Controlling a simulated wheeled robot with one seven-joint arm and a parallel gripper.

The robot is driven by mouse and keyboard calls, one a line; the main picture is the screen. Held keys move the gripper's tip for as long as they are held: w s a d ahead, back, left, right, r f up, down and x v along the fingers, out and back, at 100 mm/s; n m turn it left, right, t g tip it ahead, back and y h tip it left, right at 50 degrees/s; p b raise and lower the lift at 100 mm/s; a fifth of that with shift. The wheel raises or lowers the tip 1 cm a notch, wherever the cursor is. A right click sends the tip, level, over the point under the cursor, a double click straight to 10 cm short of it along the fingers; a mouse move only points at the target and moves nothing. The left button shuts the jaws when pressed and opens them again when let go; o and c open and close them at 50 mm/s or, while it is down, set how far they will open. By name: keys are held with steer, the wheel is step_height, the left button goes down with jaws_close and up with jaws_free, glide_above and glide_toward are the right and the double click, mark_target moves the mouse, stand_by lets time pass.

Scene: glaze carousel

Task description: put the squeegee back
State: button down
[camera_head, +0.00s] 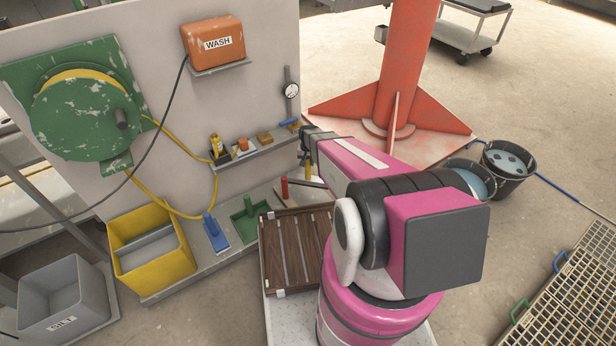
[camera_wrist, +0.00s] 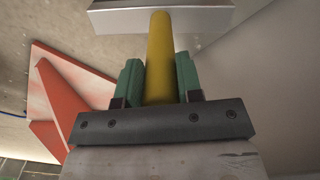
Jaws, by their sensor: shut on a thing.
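The squeegee has a yellow handle (camera_wrist: 160,55), and a pale metal bar (camera_wrist: 160,16) crosses its far end in the wrist view. My gripper (camera_wrist: 157,82) is shut on the handle, with one green finger pad on each side. In the head view a bit of the yellow handle (camera_head: 308,171) shows beside my pink arm, in front of the wash panel. A pale bar shows just below it. My arm hides most of the gripper there. I cannot tell whether the bar touches anything.
A narrow shelf (camera_head: 258,153) on the panel holds small items. Below, a ledge carries a blue-handled tool (camera_head: 214,232), a green tray (camera_head: 247,222) and a red-handled thing (camera_head: 285,188). A yellow bin (camera_head: 150,262), slatted rack (camera_head: 285,250) and red column (camera_head: 405,60) stand nearby.

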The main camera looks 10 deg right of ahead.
mark_target(308, 179)
steer(key=shift+f, duration=3.5)
steer(key=c, duration=0.8)
jaws_free()
steer(key=shift+r, duration=0.15)
step_height(308, 179, up, 12)
steer(key=s+r+n, duration=0.1)
steer(key=s+r, duration=1.3)
steer(key=r, duration=0.1)
steer(key=s+r+n, duration=0.1)
steer(key=s+r, duration=0.6)
steer(key=shift+r+n, duration=0.2)
steer(key=shift+n, duration=0.1)
